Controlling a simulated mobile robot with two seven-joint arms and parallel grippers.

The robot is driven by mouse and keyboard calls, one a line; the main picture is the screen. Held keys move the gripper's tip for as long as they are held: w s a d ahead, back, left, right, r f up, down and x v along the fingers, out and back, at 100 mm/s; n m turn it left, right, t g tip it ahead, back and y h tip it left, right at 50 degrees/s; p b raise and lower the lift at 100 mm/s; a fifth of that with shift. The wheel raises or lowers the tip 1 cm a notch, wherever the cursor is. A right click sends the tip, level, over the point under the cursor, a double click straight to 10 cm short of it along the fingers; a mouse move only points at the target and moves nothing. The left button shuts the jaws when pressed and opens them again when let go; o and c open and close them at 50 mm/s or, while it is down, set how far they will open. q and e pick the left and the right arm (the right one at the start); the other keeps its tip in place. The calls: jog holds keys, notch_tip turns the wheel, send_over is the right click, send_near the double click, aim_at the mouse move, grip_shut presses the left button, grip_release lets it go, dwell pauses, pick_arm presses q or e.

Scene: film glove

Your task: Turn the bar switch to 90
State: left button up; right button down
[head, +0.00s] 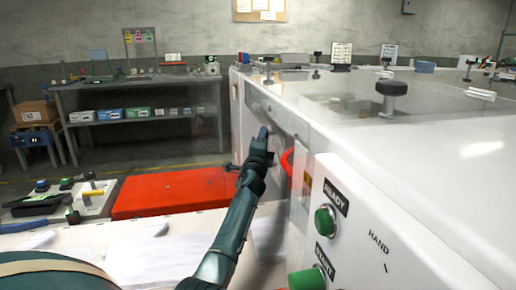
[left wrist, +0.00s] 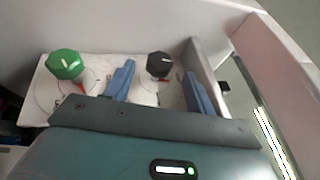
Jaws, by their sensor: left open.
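My left gripper (head: 264,134) is at the far part of the white machine's near side in the head view, close to its wall. In the left wrist view the left gripper (left wrist: 158,76) is open, with its two blue fingers apart. A green knob (left wrist: 66,64) with a white line stands left of the fingers on the same white panel (left wrist: 45,98). Both have dial marks and red pointers. I cannot tell which is the bar switch. The right gripper is not in view.
A red box (head: 172,193) lies left of my arm. A grey wall (left wrist: 203,65) borders the panel right of the fingers.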

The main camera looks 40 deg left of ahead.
pick_arm(q)
jog(key=p+v, duration=0.2)
jog(key=v, duration=0.6)
jog(key=shift+s+d+f, duration=0.1)
jog(key=shift+s, duration=0.05)
